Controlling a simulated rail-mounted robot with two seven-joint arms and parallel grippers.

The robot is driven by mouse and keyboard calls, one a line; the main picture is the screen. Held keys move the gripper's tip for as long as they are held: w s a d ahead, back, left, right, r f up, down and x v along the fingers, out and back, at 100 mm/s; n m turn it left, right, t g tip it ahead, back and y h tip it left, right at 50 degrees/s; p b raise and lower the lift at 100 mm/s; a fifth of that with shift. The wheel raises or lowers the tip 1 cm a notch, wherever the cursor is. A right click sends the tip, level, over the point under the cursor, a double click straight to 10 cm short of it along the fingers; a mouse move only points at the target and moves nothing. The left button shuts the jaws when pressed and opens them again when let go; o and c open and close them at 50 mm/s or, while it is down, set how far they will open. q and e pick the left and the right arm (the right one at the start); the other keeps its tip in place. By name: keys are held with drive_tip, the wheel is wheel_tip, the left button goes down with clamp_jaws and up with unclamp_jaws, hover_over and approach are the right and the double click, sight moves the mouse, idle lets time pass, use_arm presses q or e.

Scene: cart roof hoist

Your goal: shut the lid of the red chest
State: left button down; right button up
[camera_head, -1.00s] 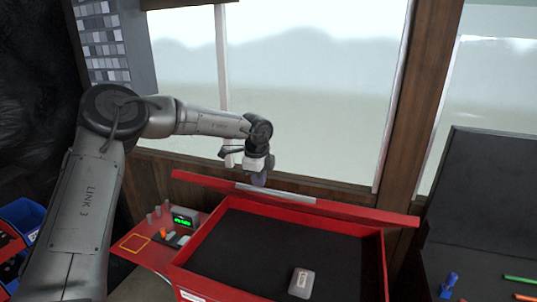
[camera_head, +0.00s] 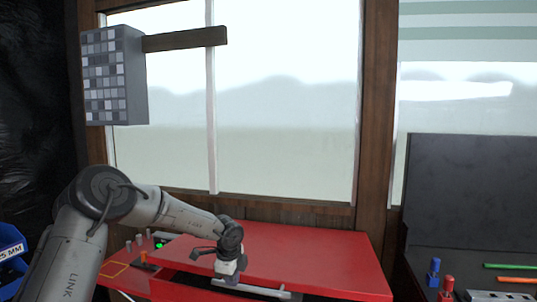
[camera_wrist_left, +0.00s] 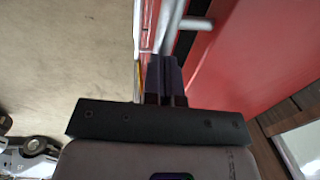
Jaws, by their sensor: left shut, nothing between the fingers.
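The red chest (camera_head: 168,291) is low in the head view. Its red lid (camera_head: 285,255) is swung well down over it, with a dark gap showing under its front left edge. A silver bar handle (camera_head: 262,290) runs along the lid's front edge. My left gripper (camera_head: 230,278) is shut and empty at the lid's front edge, by the left end of the handle. In the left wrist view the shut fingers (camera_wrist_left: 166,75) point toward a silver bar (camera_wrist_left: 172,25) beside a red panel; I cannot tell whether they touch. My right gripper is not in view.
A red side shelf (camera_head: 125,274) with small pegs and a green-lit display (camera_head: 160,245) adjoins the chest's left side. Blue bins (camera_head: 10,250) stand at far left. A dark bench with blue and red pieces (camera_head: 447,285) is at right. A window is behind.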

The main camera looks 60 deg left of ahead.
use_arm(q)
wheel_tip(320, 180, down, 8)
drive_tip(key=s+b, duration=0.1)
drive_tip(key=b, duration=0.3)
drive_tip(key=shift+d+f, duration=0.15)
drive_tip(key=shift+f, duration=0.05)
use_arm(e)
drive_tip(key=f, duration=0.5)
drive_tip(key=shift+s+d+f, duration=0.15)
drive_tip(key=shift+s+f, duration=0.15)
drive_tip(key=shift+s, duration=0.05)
use_arm(q)
drive_tip(key=shift+s+f, duration=0.1)
drive_tip(key=shift+s, duration=0.05)
drive_tip(key=r+p, duration=0.1)
drive_tip(key=r, duration=0.1)
drive_tip(key=r+p, duration=0.1)
drive_tip(key=r, duration=0.1)
drive_tip(key=w+r+p, duration=0.1)
drive_tip(key=r, duration=0.1)
drive_tip(key=shift+w+r, duration=0.1)
drive_tip(key=shift+r, duration=0.2)
drive_tip(key=s+d+r, duration=0.5)
drive_tip(key=r, duration=0.1)
drive_tip(key=shift+p, duration=0.3)
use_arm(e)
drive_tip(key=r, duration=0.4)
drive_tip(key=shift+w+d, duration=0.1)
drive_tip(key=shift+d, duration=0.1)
